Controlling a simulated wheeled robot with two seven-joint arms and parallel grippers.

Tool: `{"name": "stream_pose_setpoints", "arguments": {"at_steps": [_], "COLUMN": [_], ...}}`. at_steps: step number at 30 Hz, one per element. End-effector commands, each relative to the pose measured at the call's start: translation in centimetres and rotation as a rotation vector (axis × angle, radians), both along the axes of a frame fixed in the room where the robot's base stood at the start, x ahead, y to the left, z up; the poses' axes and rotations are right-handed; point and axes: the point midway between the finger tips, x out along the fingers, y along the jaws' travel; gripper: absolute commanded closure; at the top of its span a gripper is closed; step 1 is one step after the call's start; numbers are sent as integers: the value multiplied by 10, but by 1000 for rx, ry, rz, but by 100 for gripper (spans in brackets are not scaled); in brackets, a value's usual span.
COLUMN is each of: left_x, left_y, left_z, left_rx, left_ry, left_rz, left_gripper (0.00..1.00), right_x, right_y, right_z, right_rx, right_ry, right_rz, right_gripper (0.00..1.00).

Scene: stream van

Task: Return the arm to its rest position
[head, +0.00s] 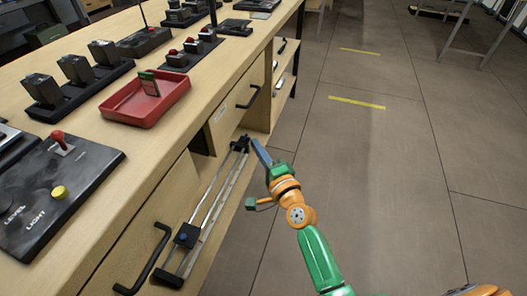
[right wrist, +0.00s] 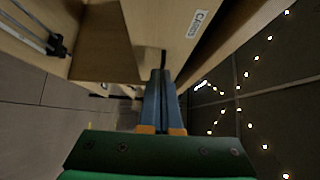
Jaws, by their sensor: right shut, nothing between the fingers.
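My right gripper (head: 260,152) is beside the front of the wooden desk, below the desktop's edge. My right arm, green and orange, reaches up to it from the bottom right. In the right wrist view the two blue fingers of the gripper (right wrist: 162,75) are together with nothing between them. The fingertips point toward the wooden cabinet front; I cannot tell whether they touch it. My left gripper is not in view.
The wooden desk (head: 235,45) holds a red tray (head: 130,108), a dark control panel (head: 60,190) and several black devices. Drawers with black handles (head: 150,262) and a metal rail (head: 215,205) lie near my arm.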

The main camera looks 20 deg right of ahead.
Motion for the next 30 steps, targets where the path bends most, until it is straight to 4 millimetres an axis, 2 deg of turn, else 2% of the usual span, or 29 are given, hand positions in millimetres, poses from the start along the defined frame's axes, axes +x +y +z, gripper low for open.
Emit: {"name": "stream_pose_setpoints", "arguments": {"at_steps": [4, 9, 11, 13, 14, 16, 18, 20, 21, 23, 24, 27, 30], "left_x": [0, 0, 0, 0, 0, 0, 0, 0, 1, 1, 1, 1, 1], "left_y": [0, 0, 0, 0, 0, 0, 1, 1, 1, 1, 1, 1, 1], "left_z": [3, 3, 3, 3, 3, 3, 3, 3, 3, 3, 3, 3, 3], "left_rx": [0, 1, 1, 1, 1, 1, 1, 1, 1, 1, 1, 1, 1], "left_ry": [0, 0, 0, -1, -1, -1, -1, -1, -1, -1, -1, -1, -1], "left_rz": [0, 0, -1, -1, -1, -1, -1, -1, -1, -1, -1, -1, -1], "left_gripper": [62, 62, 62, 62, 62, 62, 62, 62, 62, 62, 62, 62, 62], "right_x": [-21, -26, -27, -32, -37, -59, -95, -133, -160, -201, -228, -290, -349], "right_y": [-4, -5, -4, -2, 0, 2, 0, -4, -9, -17, -23, -38, -55], "right_z": [0, 0, -9, -42, -65, -130, -198, -249, -278, -314, -333, -368, -390], "right_rx": [0, 0, -23, -111, -172, -361, -570, -741, -845, -980, -1059, -1219, -1346], "right_ry": [1, 0, 18, 86, 132, 263, 400, 504, 564, 642, 685, 769, 830], "right_rz": [0, 0, 3, 17, 29, 85, 175, 274, 346, 458, 533, 717, 902], "right_gripper": [100, 100, 100, 100, 100, 100, 100, 100, 100, 100, 100, 100, 100]}}
